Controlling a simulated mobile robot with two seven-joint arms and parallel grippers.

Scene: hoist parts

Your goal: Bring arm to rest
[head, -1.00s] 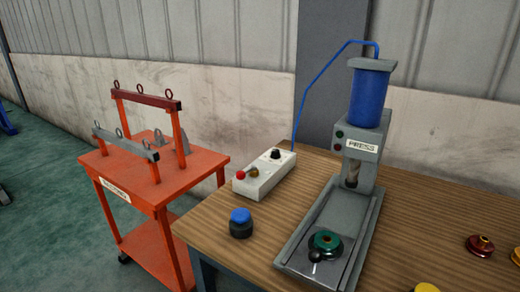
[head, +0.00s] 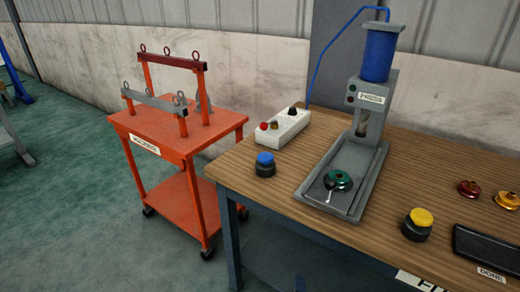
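Neither of my grippers nor my arms shows in the head view. A grey press (head: 364,140) with a blue cylinder (head: 378,52) stands on the wooden table (head: 420,160). A green round part (head: 338,180) lies on the press's base plate, with a small light-coloured piece at its front edge. A blue-topped black button (head: 265,165) stands left of the press, and a yellow-topped black button (head: 417,224) stands to its right. A white control box (head: 283,126) with several knobs sits at the table's back left.
An orange cart (head: 180,136) with a red lifting beam (head: 172,61) and a grey beam (head: 153,101) stands left of the table. A red part (head: 469,190), a gold part (head: 508,199) and a black tray (head: 490,249) are at the right. Green floor (head: 80,210) is open at left.

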